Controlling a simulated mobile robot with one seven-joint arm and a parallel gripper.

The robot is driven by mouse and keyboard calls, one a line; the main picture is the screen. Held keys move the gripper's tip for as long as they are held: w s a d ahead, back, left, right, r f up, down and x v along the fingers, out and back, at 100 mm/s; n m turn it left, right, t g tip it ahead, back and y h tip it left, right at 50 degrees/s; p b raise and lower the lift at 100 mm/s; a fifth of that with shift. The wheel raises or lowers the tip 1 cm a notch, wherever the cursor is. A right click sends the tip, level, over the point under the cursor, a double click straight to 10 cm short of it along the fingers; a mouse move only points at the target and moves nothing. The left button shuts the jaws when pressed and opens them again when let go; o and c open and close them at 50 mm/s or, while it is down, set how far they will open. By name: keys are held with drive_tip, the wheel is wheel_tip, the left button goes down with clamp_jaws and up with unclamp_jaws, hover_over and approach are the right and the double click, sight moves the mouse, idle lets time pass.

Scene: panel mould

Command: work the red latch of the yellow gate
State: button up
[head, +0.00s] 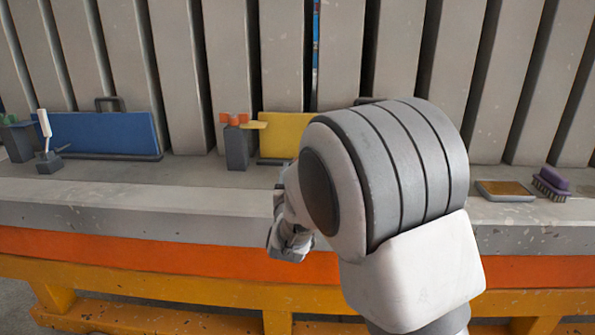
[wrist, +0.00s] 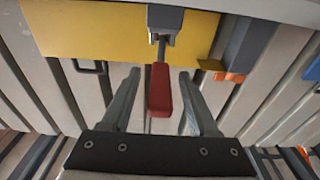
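The yellow gate (head: 285,135) stands upright on the ledge in the head view, its right part hidden by my arm. It fills the top of the wrist view (wrist: 100,32). The red latch (wrist: 160,92) shows in the wrist view as a red handle on a grey stem and bracket (wrist: 165,18) at the gate; my arm hides it in the head view. My gripper (wrist: 160,74) is open, one finger on each side of the red handle. Gaps show between the handle and both fingers, so it is not gripped.
A grey post (head: 237,148) with an orange piece (head: 234,119) stands beside the gate's left end. Farther left are a blue gate (head: 108,133) and a white-handled lever (head: 45,130). A tray (head: 505,190) and purple brush (head: 551,183) lie at right.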

drive_tip(key=shift+s, duration=0.1)
drive_tip(key=s+f+p, duration=0.1)
drive_tip(key=s+p, duration=0.2)
drive_tip(key=s, duration=1.4)
drive_tip(key=shift+f, duration=0.4)
drive_tip(key=s+d+r+g, duration=0.3)
drive_tip(key=s+d+g, duration=1)
drive_tip(key=s+d, duration=0.7)
wheel_tip(320, 180, up, 26)
drive_tip(key=a+p, duration=0.1)
drive_tip(key=p, duration=2.4)
drive_tip(key=shift+s+f+g, duration=0.25)
drive_tip(key=shift+s+g, duration=0.05)
drive_tip(key=shift+s, duration=0.05)
